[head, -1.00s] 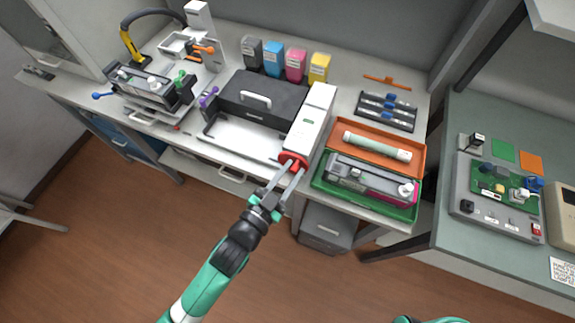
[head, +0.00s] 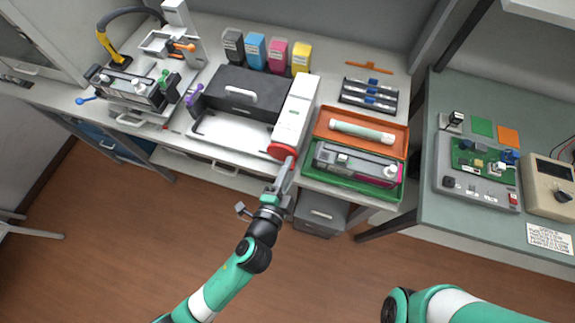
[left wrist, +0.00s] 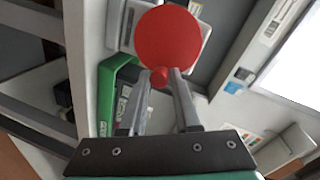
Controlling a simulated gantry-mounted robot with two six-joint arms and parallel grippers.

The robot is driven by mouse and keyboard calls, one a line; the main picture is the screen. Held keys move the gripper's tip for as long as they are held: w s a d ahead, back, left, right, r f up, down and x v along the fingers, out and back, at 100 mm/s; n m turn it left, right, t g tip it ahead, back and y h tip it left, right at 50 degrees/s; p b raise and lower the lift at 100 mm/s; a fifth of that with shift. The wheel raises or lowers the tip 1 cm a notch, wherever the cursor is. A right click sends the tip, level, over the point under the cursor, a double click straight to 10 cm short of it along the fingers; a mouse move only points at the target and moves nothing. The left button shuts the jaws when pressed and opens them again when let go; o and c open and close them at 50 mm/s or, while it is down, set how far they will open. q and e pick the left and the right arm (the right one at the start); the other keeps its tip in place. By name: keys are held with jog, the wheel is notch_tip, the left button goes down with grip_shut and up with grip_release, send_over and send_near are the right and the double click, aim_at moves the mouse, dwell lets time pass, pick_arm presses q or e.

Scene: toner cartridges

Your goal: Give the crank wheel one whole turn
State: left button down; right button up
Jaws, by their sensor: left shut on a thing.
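The crank wheel (head: 283,151) is a red disc on the front end of the long white unit (head: 294,115). In the left wrist view the red disc (left wrist: 168,45) faces me, with its small red knob (left wrist: 159,77) near the edge closest to me. My left gripper (head: 290,164) is at the wheel's lower right edge in the head view. In the left wrist view its two fingers (left wrist: 160,76) are shut on the knob, one on each side. My right arm shows at the bottom right of the head view, but its gripper is out of frame.
A green tray (head: 352,189) and an orange tray (head: 404,139) lie right of the white unit. A black box with a handle (head: 245,92) stands to its left. Several toner bottles (head: 277,54) stand behind. Open floor lies in front of the bench.

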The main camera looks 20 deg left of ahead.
pick_arm(q)
jog(key=shift+a+f+m+y, duration=0.1)
jog(key=shift+f+m+y, duration=0.4)
jog(key=shift+m, duration=0.9)
jog(key=shift+a+f+m+y, duration=0.1)
jog(key=shift+f+m+y, duration=0.4)
jog(key=shift+m, duration=0.9)
jog(key=shift+f+m+y, duration=0.4)
jog(key=shift+f+m, duration=0.1)
jog(key=shift+m, duration=0.9)
jog(key=c, duration=0.6)
grip_release()
jog(key=shift+c, duration=0.2)
